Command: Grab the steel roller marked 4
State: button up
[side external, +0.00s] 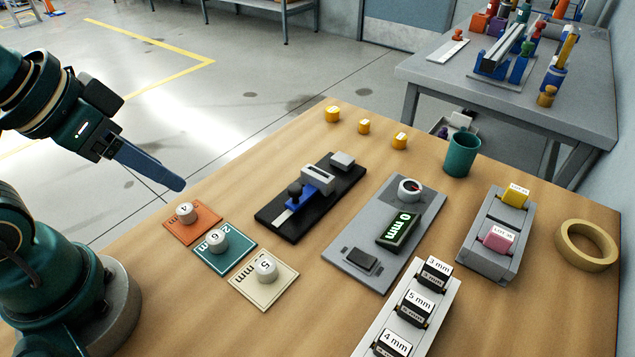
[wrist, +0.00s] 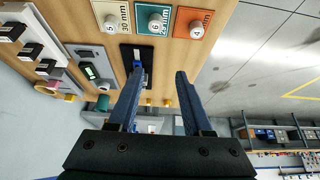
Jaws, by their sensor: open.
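The steel roller marked 4 (side external: 186,212) stands on an orange card (side external: 205,225) at the left of the wooden table. It also shows at the top of the wrist view (wrist: 196,32). The roller marked 6 (side external: 217,240) stands on a teal card (side external: 240,252), and the roller marked 5 (side external: 266,268) on a cream card (side external: 277,290). My gripper (side external: 180,186) is in the air above and beside the table's left edge, near the orange card. In the wrist view its two fingers (wrist: 160,75) are apart with nothing held between them.
A black fixture with a blue slide (side external: 268,215) and a grey gauge plate (side external: 340,258) stand right of the cards. A teal cup (side external: 461,153), yellow pieces (side external: 364,127), a block rack (side external: 465,240), a white label rack (side external: 447,297) and a tape ring (side external: 559,236) occupy the table.

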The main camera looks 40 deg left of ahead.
dwell(0.4)
jog(key=o, duration=0.3)
jog(key=shift+o, duration=0.2)
